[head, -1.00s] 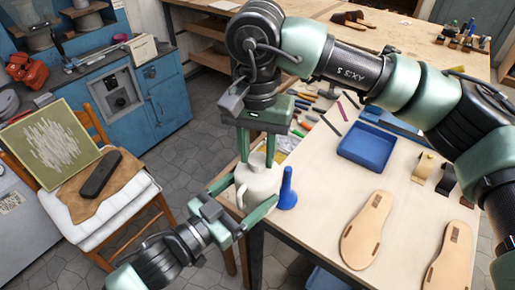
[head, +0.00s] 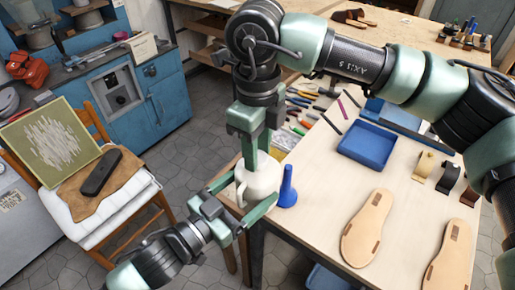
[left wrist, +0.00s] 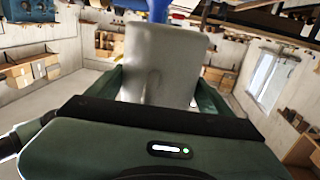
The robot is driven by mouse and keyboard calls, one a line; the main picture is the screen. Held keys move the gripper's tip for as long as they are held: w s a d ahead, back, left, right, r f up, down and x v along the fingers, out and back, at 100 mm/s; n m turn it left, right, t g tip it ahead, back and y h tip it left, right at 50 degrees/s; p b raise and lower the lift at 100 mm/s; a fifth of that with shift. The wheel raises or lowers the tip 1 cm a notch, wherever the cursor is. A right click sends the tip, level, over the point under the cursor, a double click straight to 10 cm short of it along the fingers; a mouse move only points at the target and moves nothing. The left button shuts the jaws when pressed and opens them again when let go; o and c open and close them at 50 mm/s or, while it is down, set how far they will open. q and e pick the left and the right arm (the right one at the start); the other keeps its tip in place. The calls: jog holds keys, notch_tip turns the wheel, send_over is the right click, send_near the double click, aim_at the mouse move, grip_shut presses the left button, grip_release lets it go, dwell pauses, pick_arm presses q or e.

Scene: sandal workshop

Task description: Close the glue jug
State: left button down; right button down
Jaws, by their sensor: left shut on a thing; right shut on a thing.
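The cream-white glue jug (head: 262,186) stands upright at the left edge of the workbench. My left gripper (head: 252,197) is shut on the jug's body, one finger on each side. In the left wrist view the pale jug (left wrist: 165,65) fills the space between the green fingers. My right gripper (head: 256,163) points straight down over the jug's top, its fingers shut at the lid. The lid is mostly hidden by those fingers, so I cannot tell how it is seated.
A blue cone-shaped item (head: 287,188) stands close to the jug's right. A blue tray (head: 367,144), sandal soles (head: 367,228) and several tools (head: 299,112) lie on the workbench (head: 315,210). A chair (head: 160,205) stands to the left.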

jog(key=m, duration=0.6)
jog(key=shift+m, duration=0.3)
jog(key=m, duration=0.4)
jog(key=shift+w, duration=0.1)
jog(key=m, duration=0.8)
jog(key=shift+m, duration=0.3)
jog(key=m, duration=0.4)
jog(key=shift+d, duration=0.1)
jog(key=m, duration=0.7)
jog(key=shift+m, duration=0.4)
jog(key=c, duration=1)
grip_release()
